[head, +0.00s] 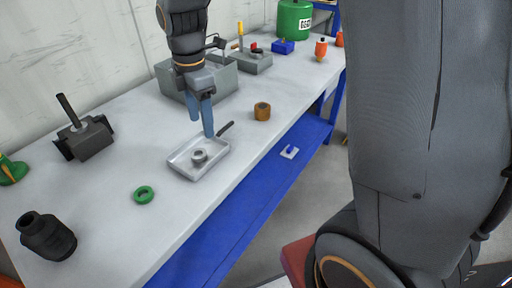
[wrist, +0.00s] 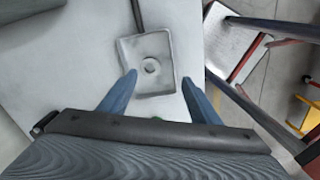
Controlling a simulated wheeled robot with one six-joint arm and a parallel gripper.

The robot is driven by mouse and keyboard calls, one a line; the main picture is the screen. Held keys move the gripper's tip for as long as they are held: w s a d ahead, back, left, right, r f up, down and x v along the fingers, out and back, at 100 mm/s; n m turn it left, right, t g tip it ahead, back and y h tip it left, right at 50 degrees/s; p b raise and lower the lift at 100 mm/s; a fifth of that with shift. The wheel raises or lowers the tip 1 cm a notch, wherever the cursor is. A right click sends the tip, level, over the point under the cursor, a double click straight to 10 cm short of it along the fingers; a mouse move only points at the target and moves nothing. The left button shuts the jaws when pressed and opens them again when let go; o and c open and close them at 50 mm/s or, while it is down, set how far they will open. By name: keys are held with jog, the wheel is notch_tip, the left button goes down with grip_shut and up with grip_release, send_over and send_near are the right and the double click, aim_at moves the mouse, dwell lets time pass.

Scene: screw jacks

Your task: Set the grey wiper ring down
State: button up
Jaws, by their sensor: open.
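The grey wiper ring (head: 199,156) lies flat inside a shallow grey metal tray (head: 186,171) on the workbench. The ring also shows in the wrist view (wrist: 151,66), near the middle of the tray (wrist: 128,54). My gripper (head: 201,126) is open and empty, with its two blue fingers pointing down above the far side of the tray. In the wrist view my gripper (wrist: 158,84) has its fingers spread wide to either side of the tray, and the ring is apart from both.
A green ring (head: 144,194) and a brown bushing (head: 262,111) lie near the tray. A black cylindrical part (head: 46,237) and a dark block with a rod (head: 86,138) stand at the left. A grey bin (head: 217,82) is behind my gripper. The bench's front middle is clear.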

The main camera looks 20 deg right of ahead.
jog(key=s+d+f+m, duration=0.4)
jog(key=s+d+m, duration=0.8)
jog(key=m, duration=0.9)
jog(key=shift+s+d+f+t, duration=0.15)
jog(key=shift+s+t, duration=0.25)
jog(key=shift+s, duration=0.35)
